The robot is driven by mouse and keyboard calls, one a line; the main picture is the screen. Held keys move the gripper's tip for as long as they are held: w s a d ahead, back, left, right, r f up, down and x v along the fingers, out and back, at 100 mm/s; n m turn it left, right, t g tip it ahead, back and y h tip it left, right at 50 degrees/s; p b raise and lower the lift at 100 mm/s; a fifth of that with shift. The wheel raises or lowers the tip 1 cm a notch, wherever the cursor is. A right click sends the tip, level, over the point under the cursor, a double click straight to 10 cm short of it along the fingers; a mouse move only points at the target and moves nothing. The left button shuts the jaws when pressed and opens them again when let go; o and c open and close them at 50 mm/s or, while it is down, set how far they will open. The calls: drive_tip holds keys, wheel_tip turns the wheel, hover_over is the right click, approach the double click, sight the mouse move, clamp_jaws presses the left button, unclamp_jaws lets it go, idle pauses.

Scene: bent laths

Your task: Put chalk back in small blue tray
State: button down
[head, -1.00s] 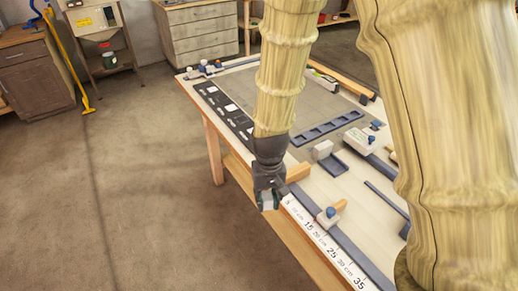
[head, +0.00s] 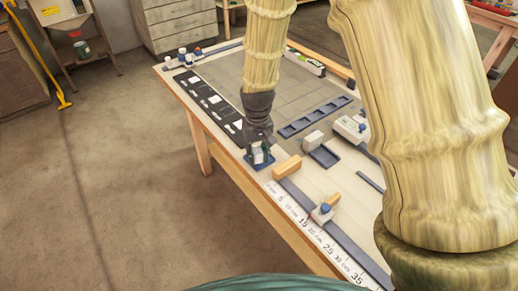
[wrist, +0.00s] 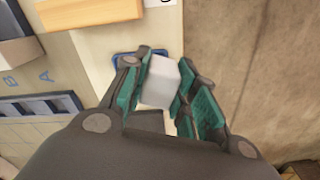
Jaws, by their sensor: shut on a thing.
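My gripper (head: 259,154) is shut on a pale, blocky piece of chalk (wrist: 160,82), which sits between its green-padded fingers in the wrist view. The chalk (head: 257,157) also shows small and pale in the head view. The small blue tray (head: 250,164) lies near the left edge of the table, right below my gripper and partly hidden by it. Part of its blue rim (wrist: 124,56) shows beside the fingers in the wrist view. I cannot tell whether the chalk touches the tray.
A wooden block (head: 287,167) lies close to the right of my gripper, by the long ruler (head: 302,220). A white block (head: 313,140) and another dark blue tray (head: 324,156) lie farther right. A compartmented blue rack (head: 313,117) is behind. Open floor is left of the table.

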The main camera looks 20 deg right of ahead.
sight(260, 152)
drive_tip(key=w, duration=0.1)
drive_tip(key=w+d, duration=0.1)
drive_tip(key=w, duration=0.1)
drive_tip(key=shift+w+d+f+p, duration=0.25)
drive_tip(key=shift+w+d+p, duration=0.05)
drive_tip(key=shift+d+p, duration=0.1)
drive_tip(key=shift+f+p, duration=0.65)
drive_tip(key=shift+f, duration=1.1)
drive_tip(key=shift+f, duration=0.15)
drive_tip(key=c, duration=1.1)
unclamp_jaws()
drive_tip(key=shift+r+b, duration=1.55)
drive_tip(key=shift+r, duration=4.65)
